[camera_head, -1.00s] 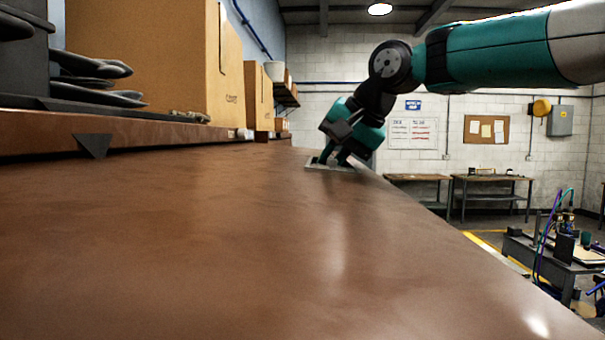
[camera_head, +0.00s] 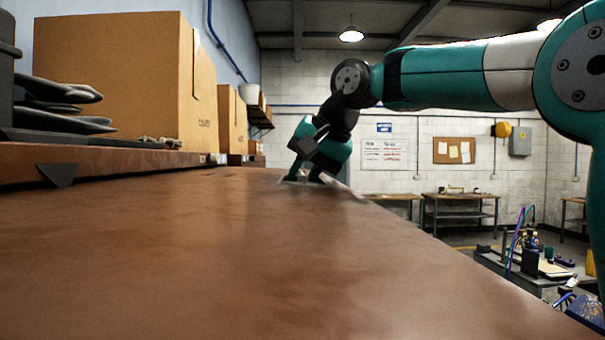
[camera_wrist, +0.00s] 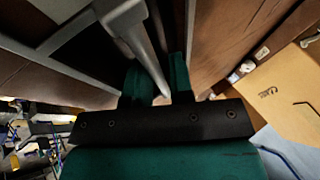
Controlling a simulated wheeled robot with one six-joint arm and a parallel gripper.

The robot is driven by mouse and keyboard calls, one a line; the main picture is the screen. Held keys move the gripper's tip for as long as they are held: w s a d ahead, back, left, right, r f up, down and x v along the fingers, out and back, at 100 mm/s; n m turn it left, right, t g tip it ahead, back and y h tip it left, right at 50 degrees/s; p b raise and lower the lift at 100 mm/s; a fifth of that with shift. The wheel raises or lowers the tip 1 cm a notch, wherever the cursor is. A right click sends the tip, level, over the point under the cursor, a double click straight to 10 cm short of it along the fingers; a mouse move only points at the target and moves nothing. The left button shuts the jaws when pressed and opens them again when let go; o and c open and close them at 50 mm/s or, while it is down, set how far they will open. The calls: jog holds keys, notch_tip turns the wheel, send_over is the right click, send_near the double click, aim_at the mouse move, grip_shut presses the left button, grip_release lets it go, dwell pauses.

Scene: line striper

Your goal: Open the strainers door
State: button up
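My gripper (camera_head: 308,179) is at the far end of a long brown metal surface (camera_head: 190,250), low against a small grey plate-like fitting. In the wrist view a grey metal handle bar (camera_wrist: 141,42) runs down between my two teal fingers (camera_wrist: 160,78). The fingers are close together with the bar filling the narrow gap, and appear shut on it. Brown panels (camera_wrist: 225,40) lie on both sides of the bar, with a grey-framed edge at left. No label naming the strainers door can be read. The fingertip contact is partly hidden by the bar.
Cardboard boxes (camera_head: 120,75) and dark stacked parts (camera_head: 62,105) stand along the left, beyond a raised brown edge. Workbenches (camera_head: 460,205) stand at the back wall. A low grey table (camera_head: 545,275) with equipment is at right. Floor between is open.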

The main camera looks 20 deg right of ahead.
jog(key=v, duration=0.6)
jog(key=shift+s+d+r, duration=0.15)
jog(key=shift+r, duration=0.2)
jog(key=shift+s+d+r, duration=0.1)
jog(key=shift+s+r, duration=0.1)
jog(key=shift+s, duration=0.05)
